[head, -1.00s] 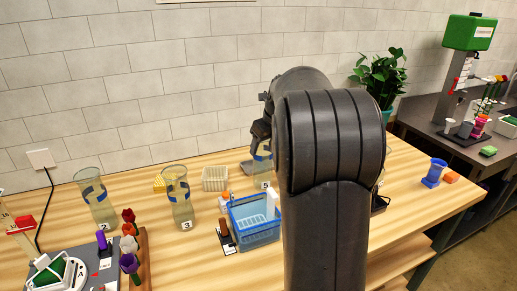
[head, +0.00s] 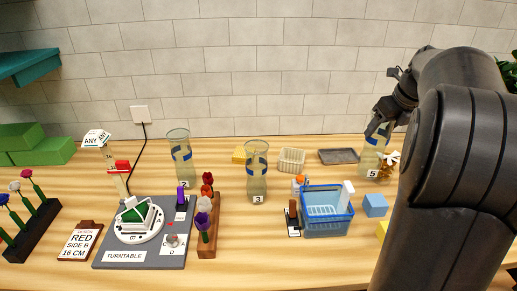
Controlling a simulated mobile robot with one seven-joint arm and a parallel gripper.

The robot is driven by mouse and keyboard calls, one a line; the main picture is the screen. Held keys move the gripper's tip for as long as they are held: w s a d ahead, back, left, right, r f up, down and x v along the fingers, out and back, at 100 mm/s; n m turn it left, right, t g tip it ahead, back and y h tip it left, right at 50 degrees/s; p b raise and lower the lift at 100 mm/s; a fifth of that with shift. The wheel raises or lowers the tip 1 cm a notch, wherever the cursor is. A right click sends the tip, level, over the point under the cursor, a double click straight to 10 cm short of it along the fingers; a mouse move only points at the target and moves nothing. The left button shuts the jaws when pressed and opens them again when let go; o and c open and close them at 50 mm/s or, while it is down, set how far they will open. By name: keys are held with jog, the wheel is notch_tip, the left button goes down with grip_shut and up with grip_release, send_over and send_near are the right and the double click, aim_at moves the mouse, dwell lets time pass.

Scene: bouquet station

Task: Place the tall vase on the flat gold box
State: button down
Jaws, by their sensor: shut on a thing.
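A clear glass vase labelled 5 (head: 371,160), with a blue band, is upright at the right of the back table area. My gripper (head: 376,128) is shut on this vase near its rim. My dark arm covers part of that area, and I cannot tell whether the vase's base touches the table. Similar vases labelled 2 (head: 183,160) and 3 (head: 257,180) stand further left. A low yellow-gold block (head: 240,154) lies behind vase 3, partly hidden by it; it may be the flat gold box. Another yellow block (head: 383,231) shows beside my arm.
A blue basket (head: 327,215) stands in front, with a light blue cube (head: 375,205) beside it. A cream basket (head: 291,160) and grey tray (head: 338,156) sit at the back. A gold bow (head: 387,163) is close to vase 5. A turntable board (head: 125,255) is left.

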jog(key=w+a+r+n, duration=0.1)
jog(key=w+a+r, duration=0.1)
jog(key=w+a, duration=0.85)
jog(key=w+a+r, duration=0.1)
jog(key=w+a, duration=0.6)
jog(key=a, duration=0.6)
jog(key=w+a+f, duration=0.4)
jog(key=a+f, duration=0.6)
jog(key=a, duration=0.1)
jog(key=shift+w+f+y, duration=0.25)
jog(key=shift+f+y, duration=0.05)
jog(key=shift+f, duration=0.05)
jog(key=shift+a, duration=0.1)
jog(key=shift+c, duration=2)
grip_release()
jog(key=shift+f, duration=0.2)
